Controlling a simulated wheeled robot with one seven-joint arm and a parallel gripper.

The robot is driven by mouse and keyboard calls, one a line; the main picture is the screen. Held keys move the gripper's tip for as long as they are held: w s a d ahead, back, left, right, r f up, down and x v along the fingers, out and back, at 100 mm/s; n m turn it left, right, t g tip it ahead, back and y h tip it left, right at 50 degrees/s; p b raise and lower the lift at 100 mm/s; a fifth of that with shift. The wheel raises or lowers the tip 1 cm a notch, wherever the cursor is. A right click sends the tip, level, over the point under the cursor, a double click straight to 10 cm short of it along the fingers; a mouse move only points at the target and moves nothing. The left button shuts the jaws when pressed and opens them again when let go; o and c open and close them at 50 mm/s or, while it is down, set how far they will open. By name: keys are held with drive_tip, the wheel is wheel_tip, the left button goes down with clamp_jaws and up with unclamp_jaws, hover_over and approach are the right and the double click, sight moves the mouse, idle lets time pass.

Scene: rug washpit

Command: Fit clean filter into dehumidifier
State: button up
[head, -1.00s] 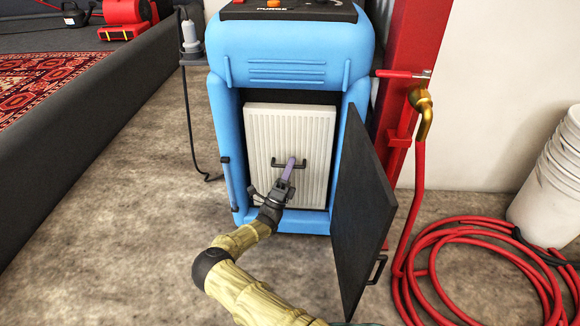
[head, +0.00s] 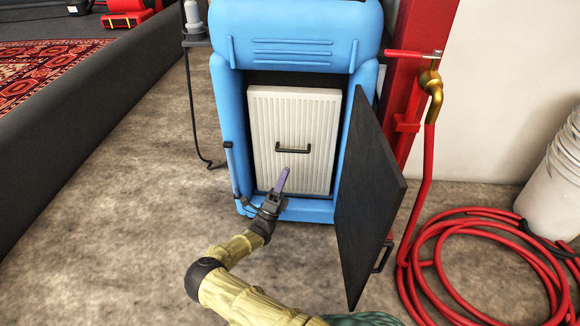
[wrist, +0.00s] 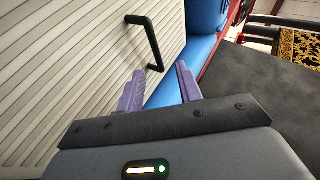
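The clean filter (head: 293,112), a white ribbed panel with a black handle (head: 293,149), stands upright in the open bay of the blue dehumidifier (head: 290,55). The filter also fills the left of the wrist view (wrist: 60,60), with the handle (wrist: 148,42) at upper centre. My gripper (head: 283,178) is in front of the filter's lower part, below the handle and apart from it. In the wrist view its two purple fingers (wrist: 160,88) are spread with nothing between them. The dark door (head: 368,205) hangs open on the right. I cannot tell how deep the filter sits.
A red hose (head: 480,260) lies coiled on the floor at right, beside white buckets (head: 553,190). A red post (head: 412,60) with a brass tap stands behind the door. Concrete floor at left is free, up to a dark pit wall (head: 90,115).

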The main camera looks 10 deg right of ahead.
drive_tip(key=v, duration=0.3)
drive_tip(key=shift+s+a+f+b, duration=0.1)
drive_tip(key=shift+b, duration=0.25)
idle(0.6)
